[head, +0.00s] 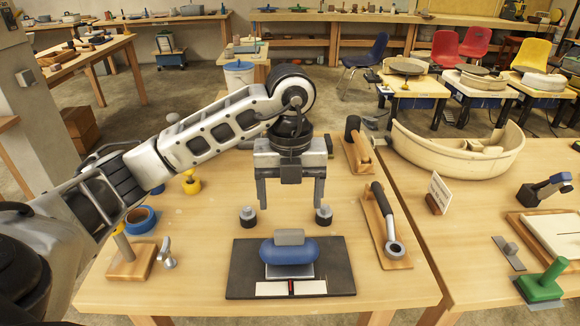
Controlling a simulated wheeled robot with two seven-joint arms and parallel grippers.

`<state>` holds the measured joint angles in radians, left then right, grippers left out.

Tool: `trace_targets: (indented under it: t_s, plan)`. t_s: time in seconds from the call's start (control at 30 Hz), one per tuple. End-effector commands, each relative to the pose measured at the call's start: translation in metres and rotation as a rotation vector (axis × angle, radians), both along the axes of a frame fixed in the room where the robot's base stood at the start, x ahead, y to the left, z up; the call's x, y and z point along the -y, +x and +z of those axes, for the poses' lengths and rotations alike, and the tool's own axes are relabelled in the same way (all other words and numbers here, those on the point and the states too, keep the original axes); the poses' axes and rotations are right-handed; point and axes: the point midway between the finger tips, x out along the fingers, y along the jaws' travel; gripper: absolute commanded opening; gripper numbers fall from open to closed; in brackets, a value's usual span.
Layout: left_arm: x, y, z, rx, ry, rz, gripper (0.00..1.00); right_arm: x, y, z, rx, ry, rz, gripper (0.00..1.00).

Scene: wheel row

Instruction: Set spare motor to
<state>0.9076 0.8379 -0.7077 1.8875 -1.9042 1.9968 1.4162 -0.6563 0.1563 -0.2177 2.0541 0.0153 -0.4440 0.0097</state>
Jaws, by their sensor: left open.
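A blue rounded body with a grey block on top, which looks like the spare motor (289,251), sits on a dark rectangular board (243,268) at the front middle of the table. A pale strip (262,289) with a red mark at its middle lies along the board's front. My left gripper (291,205) points down with its fingers apart and empty. In the picture it is just above the motor, not touching it. Its exact height is hard to tell. My right gripper is not in view.
Two dark-based grey knobs (248,216) (323,215) stand behind the board. A wrench-like tool on a wooden board (386,229) lies to the right, blue tape (140,219) and a wooden block (131,262) to the left. A cream basin (455,155) stands at the back right.

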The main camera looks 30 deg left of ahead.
Motion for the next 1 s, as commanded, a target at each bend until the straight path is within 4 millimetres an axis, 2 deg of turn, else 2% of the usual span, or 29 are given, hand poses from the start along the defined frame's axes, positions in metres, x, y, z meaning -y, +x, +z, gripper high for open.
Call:
trace_targets:
  t_s: [0.03,0.1,0.33,1.0]
  plan:
    - [-0.001,0.001,0.016,0.006,0.002,0.002,0.76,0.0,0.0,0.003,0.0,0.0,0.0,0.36]
    - [-0.001,0.001,0.032,0.006,0.003,0.002,0.76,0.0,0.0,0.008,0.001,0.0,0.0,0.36]
    - [-0.001,0.0,0.061,0.002,0.002,0.002,0.76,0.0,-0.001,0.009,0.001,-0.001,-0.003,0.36]
    - [0.0,0.0,0.065,-0.001,0.0,0.001,0.76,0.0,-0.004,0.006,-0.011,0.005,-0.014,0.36]
